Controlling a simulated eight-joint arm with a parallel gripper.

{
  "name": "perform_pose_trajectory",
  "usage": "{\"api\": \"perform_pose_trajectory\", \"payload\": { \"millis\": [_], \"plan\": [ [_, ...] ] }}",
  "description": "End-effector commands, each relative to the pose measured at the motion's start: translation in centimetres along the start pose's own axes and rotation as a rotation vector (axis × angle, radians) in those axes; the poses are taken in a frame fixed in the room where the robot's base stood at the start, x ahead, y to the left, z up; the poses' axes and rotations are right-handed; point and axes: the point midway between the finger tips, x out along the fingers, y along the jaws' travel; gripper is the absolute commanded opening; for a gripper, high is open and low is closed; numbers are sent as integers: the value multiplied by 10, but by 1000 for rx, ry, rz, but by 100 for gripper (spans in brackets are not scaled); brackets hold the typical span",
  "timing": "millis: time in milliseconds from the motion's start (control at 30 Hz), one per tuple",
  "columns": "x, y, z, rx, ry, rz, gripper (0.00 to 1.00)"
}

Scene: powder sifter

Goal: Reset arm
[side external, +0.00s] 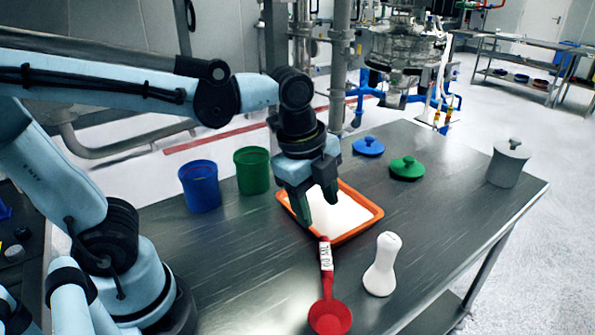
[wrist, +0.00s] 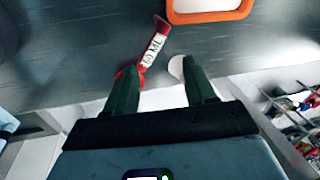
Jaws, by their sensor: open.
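My gripper (side external: 316,208) is open and empty above the table, in front of the orange tray in the side view. In the wrist view my gripper (wrist: 160,82) shows its two green fingers spread apart. A red scoop (side external: 329,312) with a white label lies on the table, its handle end at the tray's near rim. The scoop's labelled handle (wrist: 153,48) shows in the wrist view, its bowl mostly hidden behind a finger. The orange tray (side external: 372,222) holds white powder. A white, waisted bottle-like object (side external: 381,266) stands right of the scoop.
A blue container (side external: 200,187) and a green container (side external: 252,170) stand open at the left. A blue lid (side external: 368,147) and a green lid (side external: 407,168) lie at the back. A grey lidded container (side external: 507,165) stands at the right. The table's (side external: 450,200) right middle is clear.

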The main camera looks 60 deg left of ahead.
Motion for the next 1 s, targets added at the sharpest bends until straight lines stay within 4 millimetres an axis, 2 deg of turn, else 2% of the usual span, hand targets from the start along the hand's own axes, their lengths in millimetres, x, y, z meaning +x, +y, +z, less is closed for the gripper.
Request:
{"api": "perform_pose_trajectory", "payload": {
  "millis": [100, 300, 500, 700, 1000],
  "plan": [
    [1, 1, 17, -318, 30, -88, 55],
    [3, 1, 41, -847, 128, -220, 55],
    [5, 1, 58, -1243, 245, -304, 55],
    [6, 1, 65, -1400, 303, -331, 55],
    [6, 1, 65, -1409, 306, -331, 55]
  ]
}}
